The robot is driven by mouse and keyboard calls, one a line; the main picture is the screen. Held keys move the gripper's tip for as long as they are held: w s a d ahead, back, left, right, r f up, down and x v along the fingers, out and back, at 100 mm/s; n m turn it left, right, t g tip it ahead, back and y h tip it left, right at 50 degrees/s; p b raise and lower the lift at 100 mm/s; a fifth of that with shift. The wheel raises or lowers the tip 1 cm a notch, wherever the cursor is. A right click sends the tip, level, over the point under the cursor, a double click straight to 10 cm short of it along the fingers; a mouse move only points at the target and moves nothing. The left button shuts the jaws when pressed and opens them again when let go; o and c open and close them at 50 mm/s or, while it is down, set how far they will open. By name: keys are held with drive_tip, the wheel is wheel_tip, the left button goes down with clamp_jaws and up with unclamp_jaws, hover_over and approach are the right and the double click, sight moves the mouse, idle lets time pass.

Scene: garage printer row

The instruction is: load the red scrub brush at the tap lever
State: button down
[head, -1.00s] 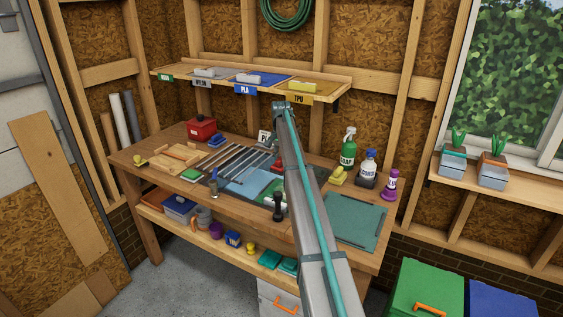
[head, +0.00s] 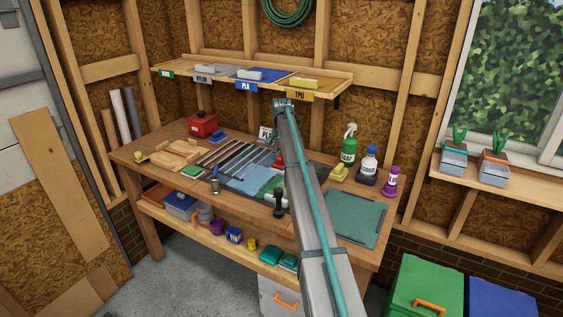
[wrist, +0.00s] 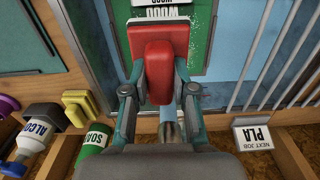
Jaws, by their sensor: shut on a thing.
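The red scrub brush (wrist: 158,72) is between the two fingers of my gripper (wrist: 159,92) in the wrist view. The gripper is shut on it. Its wider red end lies over a green plate (wrist: 199,45) with a white WOOD label, and I cannot tell whether it touches the plate. White specks lie on the plate beside the brush. A grey rounded part (wrist: 170,132) shows below the brush in the wrist view. I cannot make out the tap lever.
Metal bars (head: 228,155) lie left of the work spot. A PLA sign (wrist: 258,134), green spray bottle (head: 348,150), alcohol bottle (head: 368,168) and yellow block (head: 338,173) stand near the wall side. A teal mat (head: 352,218) lies clear at the right. A shelf (head: 330,82) hangs above.

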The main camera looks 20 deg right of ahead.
drive_tip(key=s+a, duration=0.2)
drive_tip(key=s, duration=0.4)
drive_tip(key=shift+s+p, duration=0.2)
drive_tip(key=shift+p, duration=0.25)
drive_tip(key=shift+r, duration=0.1)
idle(1.1)
drive_tip(key=s+a+r+p, duration=0.1)
drive_tip(key=s+r+p, duration=0.1)
drive_tip(key=s+r, duration=0.2)
drive_tip(key=shift+s+a+p, duration=0.15)
drive_tip(key=shift+s+p, duration=0.25)
drive_tip(key=shift+s, duration=0.05)
drive_tip(key=shift+f, duration=0.15)
idle(0.6)
